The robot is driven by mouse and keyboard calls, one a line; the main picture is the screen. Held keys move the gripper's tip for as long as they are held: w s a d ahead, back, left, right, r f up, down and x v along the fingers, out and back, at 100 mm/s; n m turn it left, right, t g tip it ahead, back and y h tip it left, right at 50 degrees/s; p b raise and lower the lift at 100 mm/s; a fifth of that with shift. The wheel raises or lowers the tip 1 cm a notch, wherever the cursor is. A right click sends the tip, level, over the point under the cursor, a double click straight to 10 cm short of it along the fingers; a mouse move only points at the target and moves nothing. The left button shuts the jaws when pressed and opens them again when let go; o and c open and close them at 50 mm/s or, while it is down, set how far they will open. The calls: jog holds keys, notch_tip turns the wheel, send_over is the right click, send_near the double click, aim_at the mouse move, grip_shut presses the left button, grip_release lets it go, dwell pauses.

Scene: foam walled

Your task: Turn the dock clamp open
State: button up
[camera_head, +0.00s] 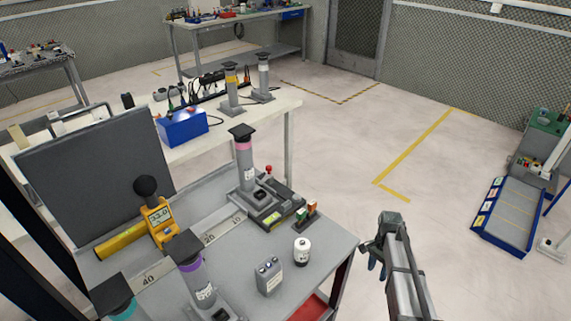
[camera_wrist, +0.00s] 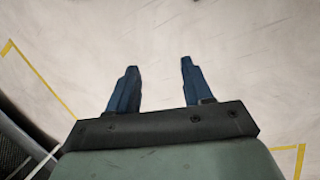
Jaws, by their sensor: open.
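A dark grey dock (camera_head: 276,207) sits on the grey bench near its right side, with a small red knob (camera_head: 268,169) standing up at its back edge. I cannot tell for sure which part of the dock is the clamp, or how it is turned. A pink-banded post with a black top (camera_head: 244,162) stands at the dock's left side. My gripper (camera_head: 373,258) is over the floor to the right of the bench, apart from the dock. In the wrist view its two blue fingers (camera_wrist: 159,66) are spread, with only bare floor beyond them.
The bench also holds a yellow meter with a black foam ball (camera_head: 160,220), a purple-banded post (camera_head: 194,275), a grey box (camera_head: 269,276), a white canister (camera_head: 302,251) and small coloured blocks (camera_head: 306,215). A dark panel (camera_head: 95,170) stands at left.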

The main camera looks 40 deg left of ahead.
jog(key=w+a+r+t, duration=0.1)
jog(key=w+a+r, duration=0.1)
jog(key=a+r, duration=1.05)
jog(key=m+t+y, duration=0.2)
jog(key=m, duration=0.1)
send_near(269, 167)
jog(key=f, duration=0.8)
jog(key=shift+w+a+f, duration=0.15)
jog(key=shift+a+f, duration=0.05)
jog(key=shift+f, duration=0.05)
jog(key=shift+c, duration=0.3)
grip_shut()
